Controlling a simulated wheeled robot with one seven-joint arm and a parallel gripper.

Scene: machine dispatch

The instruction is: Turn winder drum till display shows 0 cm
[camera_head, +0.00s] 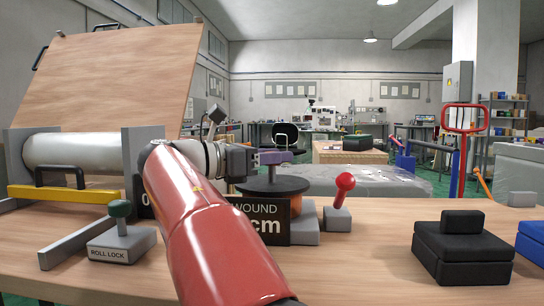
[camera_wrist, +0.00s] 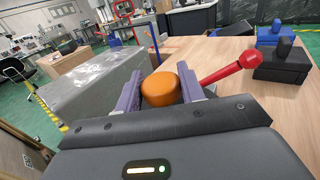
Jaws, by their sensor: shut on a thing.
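The winder drum (camera_head: 286,188) shows a dark round flange with orange beneath it, on a grey base (camera_head: 306,226). My gripper (camera_head: 276,157) is above the flange. In the wrist view, its purple fingers (camera_wrist: 163,90) are shut on a round orange knob (camera_wrist: 162,86). The display (camera_head: 262,222) in front of the drum reads "WOUND" and "cm". My red arm covers its number, so I cannot read the value. A red-balled lever (camera_head: 344,182) stands right of the drum; it also shows in the wrist view (camera_wrist: 248,58).
A "ROLL LOCK" box with a green-knobbed lever (camera_head: 120,232) stands front left. A pale roll (camera_head: 78,152) lies between grey uprights behind it. A black block (camera_head: 462,254) and a blue one (camera_head: 532,240) sit at the right. Table space between lever and black block is clear.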

